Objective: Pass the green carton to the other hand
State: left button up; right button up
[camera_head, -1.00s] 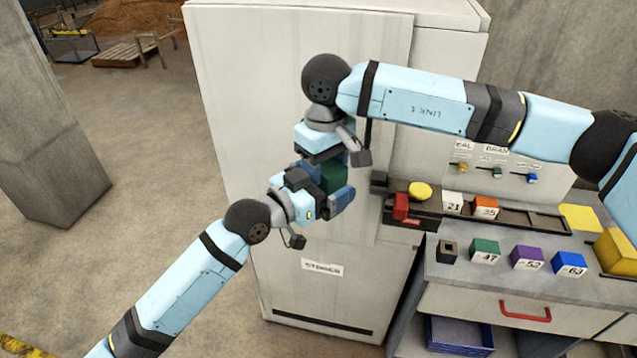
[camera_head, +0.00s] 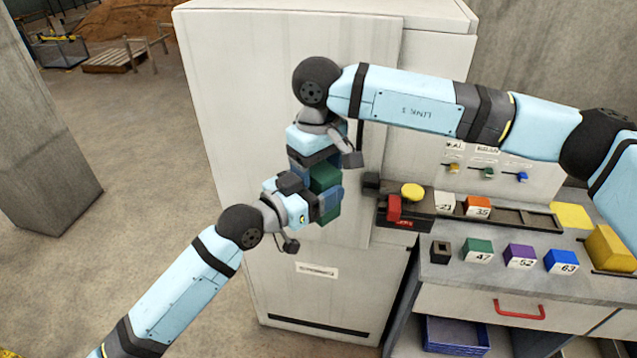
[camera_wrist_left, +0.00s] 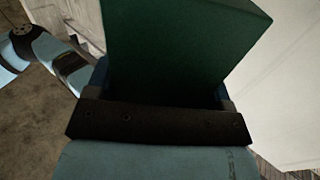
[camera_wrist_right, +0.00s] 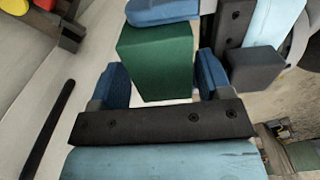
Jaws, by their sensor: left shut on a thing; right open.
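The green carton (camera_head: 325,178) is held in front of the tall white cabinet. My left gripper (camera_head: 328,202) is shut on it from the left. In the left wrist view the carton (camera_wrist_left: 180,50) rises large between the fingers. My right gripper (camera_head: 318,172) comes down from above, its fingers close to the carton's upper part. In the right wrist view the carton (camera_wrist_right: 157,62) lies ahead of and partly between the open blue fingers of my right gripper (camera_wrist_right: 160,80), with gaps visible at the sides. The carton's lower end shows below the left fingers.
The tall white cabinet (camera_head: 240,110) stands close behind both grippers. Open floor lies to the left.

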pick_arm(q)
jog(key=shift+w+a, duration=0.1)
jog(key=shift+w, duration=0.1)
pick_arm(e)
jog(key=shift+s+a, duration=0.2)
jog(key=shift+s, duration=0.05)
